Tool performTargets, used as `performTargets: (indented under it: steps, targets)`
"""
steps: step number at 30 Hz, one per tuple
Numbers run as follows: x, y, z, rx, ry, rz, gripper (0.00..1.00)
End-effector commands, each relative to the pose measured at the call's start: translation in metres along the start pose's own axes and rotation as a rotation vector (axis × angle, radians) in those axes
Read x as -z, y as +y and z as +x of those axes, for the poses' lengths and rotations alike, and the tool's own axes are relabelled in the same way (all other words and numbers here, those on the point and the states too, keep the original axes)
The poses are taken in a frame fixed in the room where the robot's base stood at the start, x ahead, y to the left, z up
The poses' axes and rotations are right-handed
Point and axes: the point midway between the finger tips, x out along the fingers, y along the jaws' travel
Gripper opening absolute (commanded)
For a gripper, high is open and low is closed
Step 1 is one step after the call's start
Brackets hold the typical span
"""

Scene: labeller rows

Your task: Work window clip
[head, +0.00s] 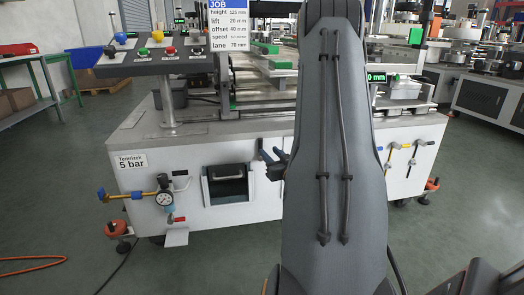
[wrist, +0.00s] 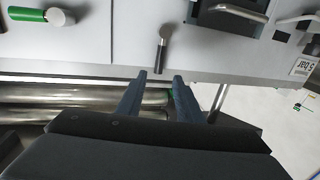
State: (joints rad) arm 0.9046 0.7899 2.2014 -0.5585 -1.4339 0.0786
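My gripper (wrist: 160,77) is open and empty in the wrist view, its two dark blue fingers apart. My arm hides the lever in the head view.
A green-handled fitting (wrist: 40,15) sticks out at the wrist view's top left. Metal rollers (wrist: 80,100) lie beyond the panel edge. A pressure gauge (head: 160,198) with a brass pipe is left of the window. Several small levers (head: 411,150) are on the right. Floor in front is clear.

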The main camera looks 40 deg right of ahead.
Motion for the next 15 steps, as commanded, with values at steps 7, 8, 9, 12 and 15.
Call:
performTargets:
  steps: [7,8,9,12,15]
  targets:
    - [0.000,0.002,0.027,0.000,0.013,0.001,0.33]
    - [0.000,0.002,0.032,0.001,0.013,0.000,0.33]
    - [-0.001,0.001,0.038,0.001,0.013,-0.001,0.33]
    - [0.000,0.001,0.053,0.000,0.012,0.001,0.33]
    - [0.000,0.002,0.065,-0.001,0.012,0.001,0.33]
